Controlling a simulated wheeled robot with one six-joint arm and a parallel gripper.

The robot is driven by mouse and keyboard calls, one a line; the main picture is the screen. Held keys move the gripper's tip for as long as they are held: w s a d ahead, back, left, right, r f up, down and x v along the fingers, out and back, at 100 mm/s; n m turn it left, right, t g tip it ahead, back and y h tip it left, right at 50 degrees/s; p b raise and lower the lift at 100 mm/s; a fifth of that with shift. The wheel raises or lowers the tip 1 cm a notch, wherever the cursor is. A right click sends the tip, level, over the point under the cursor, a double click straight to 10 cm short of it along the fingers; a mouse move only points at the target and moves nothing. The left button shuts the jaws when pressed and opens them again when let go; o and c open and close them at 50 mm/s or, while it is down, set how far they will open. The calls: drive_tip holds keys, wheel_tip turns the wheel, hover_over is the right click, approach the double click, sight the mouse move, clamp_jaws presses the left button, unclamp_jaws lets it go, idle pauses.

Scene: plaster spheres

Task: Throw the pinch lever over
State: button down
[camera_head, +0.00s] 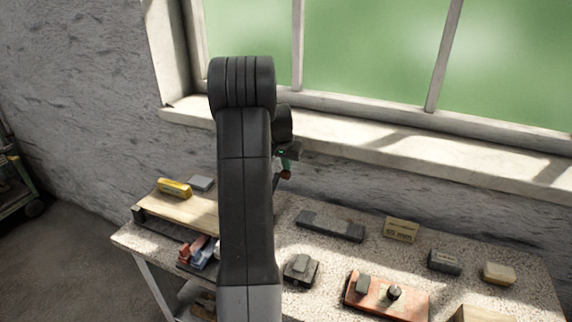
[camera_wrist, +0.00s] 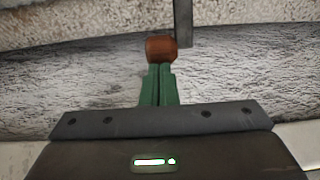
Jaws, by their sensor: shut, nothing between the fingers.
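No part in view is clearly recognisable as the pinch lever. An orange-red box (camera_head: 412,304) on the bench carries a grey block (camera_head: 363,284) and a black knob (camera_head: 395,292). A small dark base with a grey block on it (camera_head: 300,268) stands to its left. My gripper (camera_head: 286,173) is mostly hidden behind my arm, above the bench's back edge and near the wall. In the wrist view my gripper (camera_wrist: 160,50) shows green fingers side by side with red-brown ends, shut and empty. Whatever lies behind my arm is hidden.
The speckled bench (camera_head: 470,290) holds a wooden board (camera_head: 190,206), a yellow block (camera_head: 174,188), a long dark bar (camera_head: 330,225), a labelled block (camera_head: 401,229) and a dark block (camera_head: 444,262). A window sill (camera_head: 370,145) runs behind. A dark upright strip (camera_wrist: 183,22) is close to my fingertips.

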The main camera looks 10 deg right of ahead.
drive_tip(key=shift+s+f, duration=0.1)
drive_tip(key=shift+f, duration=0.05)
wheel_tip(320, 180, up, 14)
drive_tip(key=shift+d+p, duration=0.2)
drive_tip(key=shift+p, duration=0.15)
idle(0.4)
wheel_tip(320, 180, down, 14)
drive_tip(key=shift+a+r+b, duration=0.1)
drive_tip(key=shift+a+b, duration=0.05)
drive_tip(key=shift+b, duration=0.15)
idle(0.5)
